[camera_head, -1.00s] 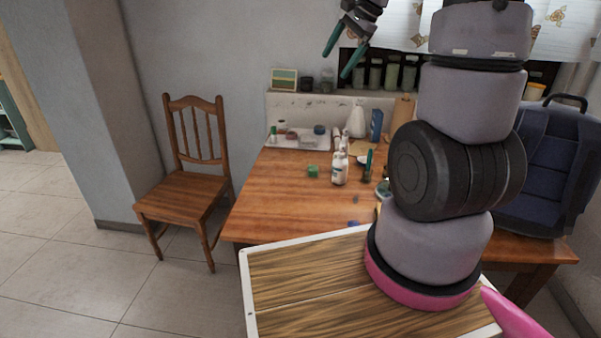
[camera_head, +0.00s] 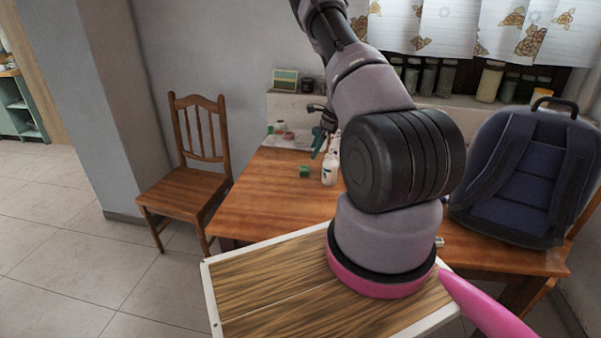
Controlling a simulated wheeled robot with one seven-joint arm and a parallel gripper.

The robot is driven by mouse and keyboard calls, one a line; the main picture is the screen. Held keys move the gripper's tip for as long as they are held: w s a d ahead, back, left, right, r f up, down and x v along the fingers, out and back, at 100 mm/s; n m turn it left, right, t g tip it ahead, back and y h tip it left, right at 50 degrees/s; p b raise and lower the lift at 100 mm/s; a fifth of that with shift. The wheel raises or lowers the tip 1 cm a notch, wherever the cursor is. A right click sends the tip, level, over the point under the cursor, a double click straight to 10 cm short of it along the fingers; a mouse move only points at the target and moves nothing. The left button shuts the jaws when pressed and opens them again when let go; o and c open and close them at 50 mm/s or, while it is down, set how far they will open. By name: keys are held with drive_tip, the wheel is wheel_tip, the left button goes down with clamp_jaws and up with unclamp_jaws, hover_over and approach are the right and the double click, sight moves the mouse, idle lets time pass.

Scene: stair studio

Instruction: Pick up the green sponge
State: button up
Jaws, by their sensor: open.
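The green sponge (camera_head: 304,171) is a small green block lying on the wooden table (camera_head: 262,190), just left of a white bottle (camera_head: 329,169). My gripper (camera_head: 315,150) shows small, with teal fingers pointing down, above the back part of the table. In the picture it is just above and to the right of the sponge, close to the bottle's top. It is open and holds nothing. How far it is from the sponge in depth I cannot tell. My arm hides the table's middle and right parts.
A tray with small items (camera_head: 285,138) is at the table's back left. A wooden chair (camera_head: 190,170) stands left of the table. A dark blue backpack (camera_head: 520,175) sits at the right. Jars (camera_head: 430,78) line the back ledge. The table's left front is clear.

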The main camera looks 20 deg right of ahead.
sight(305, 168)
drive_tip(key=x, duration=0.9)
drive_tip(key=shift+w+f, duration=0.15)
drive_tip(key=shift+f, duration=0.25)
drive_tip(key=c, duration=1.3)
